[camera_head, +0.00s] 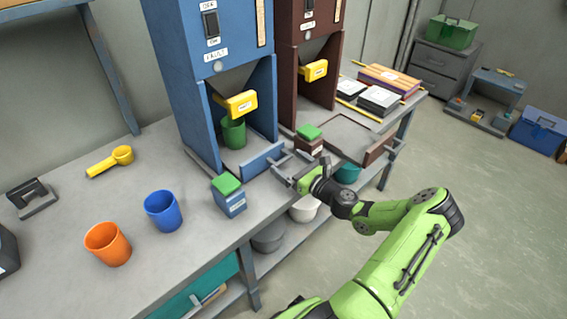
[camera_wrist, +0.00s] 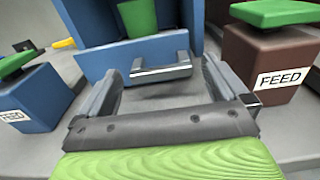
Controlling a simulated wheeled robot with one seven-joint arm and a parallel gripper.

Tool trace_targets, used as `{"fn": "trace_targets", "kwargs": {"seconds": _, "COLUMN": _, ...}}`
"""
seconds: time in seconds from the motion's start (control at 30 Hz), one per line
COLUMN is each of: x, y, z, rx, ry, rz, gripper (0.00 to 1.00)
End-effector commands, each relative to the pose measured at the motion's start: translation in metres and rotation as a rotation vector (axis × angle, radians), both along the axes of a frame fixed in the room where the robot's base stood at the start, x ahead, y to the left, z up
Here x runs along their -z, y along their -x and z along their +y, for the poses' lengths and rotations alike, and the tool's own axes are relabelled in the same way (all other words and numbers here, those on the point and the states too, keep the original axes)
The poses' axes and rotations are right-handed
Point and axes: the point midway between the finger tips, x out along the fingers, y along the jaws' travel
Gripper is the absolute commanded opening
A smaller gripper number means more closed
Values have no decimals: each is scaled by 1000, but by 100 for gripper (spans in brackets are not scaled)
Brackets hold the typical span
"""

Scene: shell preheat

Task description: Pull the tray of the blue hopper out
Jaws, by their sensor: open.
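The blue hopper (camera_head: 212,68) stands on the workbench with a yellow spout handle (camera_head: 242,104). Its blue tray (camera_head: 261,160) sits low at the hopper's base, with a green cup (camera_head: 233,133) behind its front panel. In the wrist view the tray's front (camera_wrist: 120,60) carries a grey bar handle (camera_wrist: 162,70). My gripper (camera_head: 282,163) is in front of the tray. In the wrist view my gripper (camera_wrist: 165,80) is open, its fingers to either side of the handle and nearer the camera. I cannot tell whether they touch it.
A blue feed box (camera_head: 229,198) with a green lid stands left of my gripper; a brown feed box (camera_head: 309,141) stands right. The brown hopper (camera_head: 302,50) has its tray (camera_head: 378,150) out. Blue (camera_head: 163,211) and orange (camera_head: 108,244) cups stand on the bench at left.

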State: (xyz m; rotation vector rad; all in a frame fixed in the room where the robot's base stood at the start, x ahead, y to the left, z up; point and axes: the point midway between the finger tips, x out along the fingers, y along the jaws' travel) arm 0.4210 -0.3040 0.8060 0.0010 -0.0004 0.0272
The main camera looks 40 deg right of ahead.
Motion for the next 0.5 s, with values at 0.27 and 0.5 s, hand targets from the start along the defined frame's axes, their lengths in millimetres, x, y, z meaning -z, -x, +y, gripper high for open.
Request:
{"fn": "trace_targets", "kwargs": {"seconds": 0.27, "x": 0, "y": -30, "z": 1, "rx": -1, "ry": 1, "rz": 0, "gripper": 100}}
{"fn": "trace_targets", "kwargs": {"seconds": 0.5, "x": 0, "y": -30, "z": 1, "rx": -1, "ry": 1, "rz": 1, "gripper": 94}}
